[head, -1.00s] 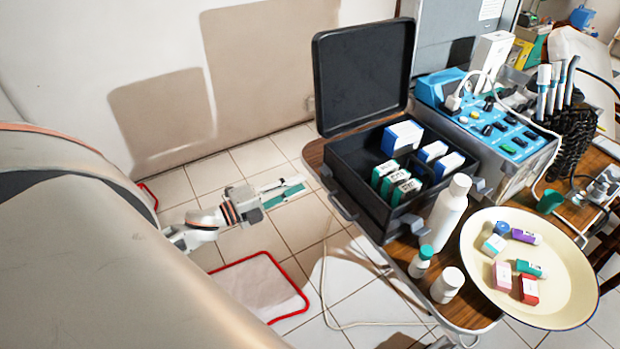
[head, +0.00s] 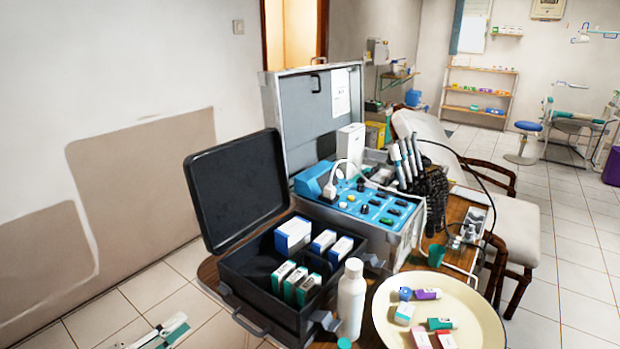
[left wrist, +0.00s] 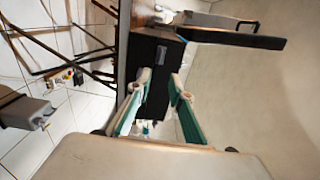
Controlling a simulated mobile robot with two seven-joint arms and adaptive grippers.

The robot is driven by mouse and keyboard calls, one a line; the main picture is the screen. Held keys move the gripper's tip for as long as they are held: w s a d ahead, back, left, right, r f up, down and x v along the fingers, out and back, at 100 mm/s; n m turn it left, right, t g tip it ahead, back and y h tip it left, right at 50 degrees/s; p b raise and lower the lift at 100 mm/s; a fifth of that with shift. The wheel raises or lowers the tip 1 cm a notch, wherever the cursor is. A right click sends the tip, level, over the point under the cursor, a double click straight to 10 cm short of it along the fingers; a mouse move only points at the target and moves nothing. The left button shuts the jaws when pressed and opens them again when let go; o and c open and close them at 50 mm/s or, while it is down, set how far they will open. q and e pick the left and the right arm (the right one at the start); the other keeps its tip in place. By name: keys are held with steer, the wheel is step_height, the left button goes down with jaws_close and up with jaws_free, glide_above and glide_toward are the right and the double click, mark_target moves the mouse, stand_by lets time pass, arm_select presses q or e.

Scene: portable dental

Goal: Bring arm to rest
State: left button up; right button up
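My left gripper (head: 178,326) shows at the bottom left edge of the head view, with teal finger pads. It is over the tiled floor, left of the table and apart from the black case. In the left wrist view, the two fingers of my left gripper (left wrist: 162,88) stand apart with nothing between them. The side of the black case (left wrist: 152,65) shows beyond the fingertips, sideways in this view. Most of my left arm is below the head view. My right gripper is not in view.
The open black case (head: 263,325) holds several small boxes on the table. A white bottle (head: 351,300) and a cream tray (head: 478,308) with small items stand right of it. A blue-topped dental unit (head: 350,205) is behind. Floor tiles (head: 100,315) left of the table are clear.

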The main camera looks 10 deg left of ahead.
arm_select(q)
steer(key=s+d+f+n+g+y, duration=0.2)
steer(key=s+d+f+n, duration=0.4)
steer(key=d+f+n, duration=0.3)
steer(key=s+d+f+n+g+y, duration=0.2)
steer(key=s+d+f+n+g, duration=0.2)
steer(key=d, duration=0.9)
step_height(320, 180, down, 5)
steer(key=s+n, duration=0.3)
steer(key=n, duration=0.2)
steer(key=shift+a, duration=0.1)
